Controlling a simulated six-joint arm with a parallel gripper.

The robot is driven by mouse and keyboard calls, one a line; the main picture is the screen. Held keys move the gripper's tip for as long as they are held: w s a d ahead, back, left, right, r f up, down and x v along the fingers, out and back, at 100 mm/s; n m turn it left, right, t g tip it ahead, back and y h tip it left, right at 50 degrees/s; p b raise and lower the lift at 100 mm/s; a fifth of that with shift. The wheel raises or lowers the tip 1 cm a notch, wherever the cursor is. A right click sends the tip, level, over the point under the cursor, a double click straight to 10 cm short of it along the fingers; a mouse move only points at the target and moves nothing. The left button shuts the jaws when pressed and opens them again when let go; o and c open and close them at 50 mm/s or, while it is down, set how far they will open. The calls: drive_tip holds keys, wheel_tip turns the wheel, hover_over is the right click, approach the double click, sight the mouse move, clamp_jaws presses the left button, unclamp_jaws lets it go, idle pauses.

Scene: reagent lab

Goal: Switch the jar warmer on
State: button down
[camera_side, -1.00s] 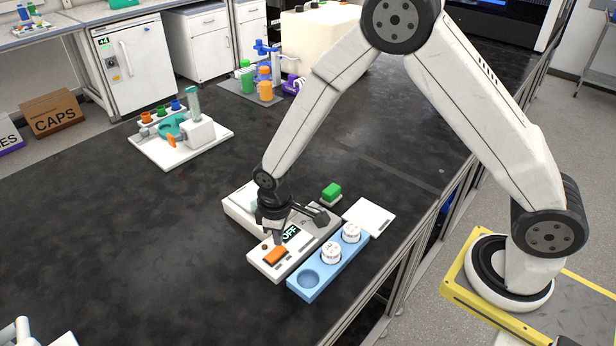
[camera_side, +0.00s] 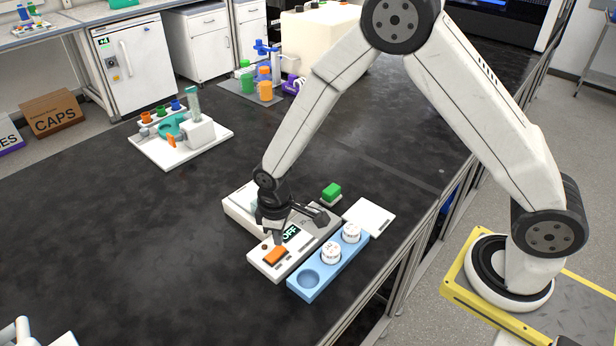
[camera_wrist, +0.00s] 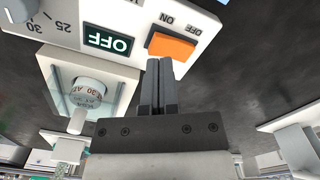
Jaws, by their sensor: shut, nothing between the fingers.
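The jar warmer (camera_side: 258,258) is a white unit on the dark bench in the side view. Its display (camera_wrist: 109,41) reads OFF. Its orange rocker switch (camera_side: 275,256) sits near the front, and in the wrist view the switch (camera_wrist: 172,45) has ON and OFF printed beside it. My gripper (camera_side: 278,243) is shut and empty, pointing down at the switch. In the wrist view the closed fingertips (camera_wrist: 159,62) are at the edge of the switch. I cannot tell whether they touch it.
A blue rack (camera_side: 303,291) with white-capped jars stands right beside the warmer. A white station (camera_side: 180,140) with coloured parts stands farther back left.

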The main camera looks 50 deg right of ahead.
drive_tip(key=shift+f, duration=1.25)
idle(1.2)
drive_tip(key=shift+r, duration=3.5)
drive_tip(key=shift+d+r, duration=0.1)
drive_tip(key=shift+s+d+r, duration=0.15)
drive_tip(key=shift+d+r, duration=0.05)
drive_tip(key=s+d+r+m+t, duration=0.2)
drive_tip(key=s+d+r+m, duration=0.4)
drive_tip(key=s+d, duration=0.4)
drive_tip(key=shift+s+d+r+t, duration=0.35)
drive_tip(key=shift+s+r, duration=0.4)
drive_tip(key=shift+s, duration=0.3)
